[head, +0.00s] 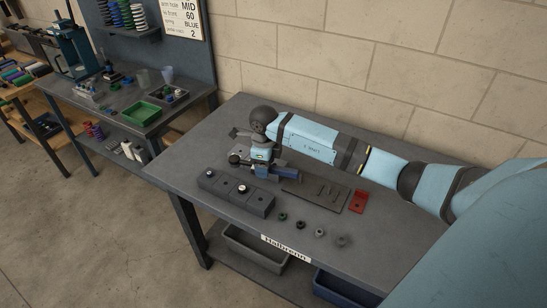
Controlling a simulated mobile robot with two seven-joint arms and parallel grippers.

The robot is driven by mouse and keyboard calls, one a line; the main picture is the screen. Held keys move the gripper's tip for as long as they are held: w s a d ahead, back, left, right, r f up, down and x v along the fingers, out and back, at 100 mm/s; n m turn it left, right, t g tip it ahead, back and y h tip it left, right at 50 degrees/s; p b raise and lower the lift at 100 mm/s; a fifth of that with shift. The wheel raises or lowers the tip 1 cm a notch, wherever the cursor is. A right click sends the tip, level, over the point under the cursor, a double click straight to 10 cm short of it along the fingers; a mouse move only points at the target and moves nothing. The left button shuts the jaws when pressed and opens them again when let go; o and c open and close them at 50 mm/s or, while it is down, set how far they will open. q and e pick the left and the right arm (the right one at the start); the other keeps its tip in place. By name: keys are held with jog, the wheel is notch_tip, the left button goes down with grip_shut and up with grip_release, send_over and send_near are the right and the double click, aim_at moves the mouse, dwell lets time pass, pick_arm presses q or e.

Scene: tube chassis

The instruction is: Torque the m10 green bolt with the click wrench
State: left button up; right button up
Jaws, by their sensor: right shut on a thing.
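My right gripper (262,168) points down over the near workbench, just behind the dark block. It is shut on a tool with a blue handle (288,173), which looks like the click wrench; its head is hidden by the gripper. The dark block (232,197) has bolt heads on its top, a pale one (242,188) in the middle and another (209,174) at its left end. A small green-topped piece (282,216), perhaps the green bolt, stands on the bench right of the block. The size marks cannot be read. My left gripper is not in view.
Dark and grey small parts (319,231) stand in a row near the front edge. A flat dark board (318,194) and a red bracket (358,202) lie behind them. A second bench with a green bin (141,114) stands at the left. The front left bench top is clear.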

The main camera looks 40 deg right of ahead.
jog(key=shift+w+d+f+m+b, duration=0.25)
jog(key=shift+d+f+m+b, duration=0.4)
jog(key=shift+m, duration=0.65)
jog(key=shift+w+d+f+m+b, duration=0.35)
jog(key=shift+d+m, duration=0.45)
jog(key=shift+m, duration=0.5)
jog(key=shift+w+d+f+m+b, duration=0.2)
jog(key=shift+d+f+m+b, duration=0.45)
jog(key=shift+m, duration=0.65)
jog(key=shift+d+r+p, duration=0.15)
jog(key=shift+p, duration=0.2)
jog(key=shift+s, duration=0.15)
jog(key=shift+f, duration=0.4)
jog(key=shift+f+b, duration=0.5)
jog(key=shift+b, duration=0.05)
jog(key=o, duration=1.4)
jog(key=shift+c, duration=0.2)
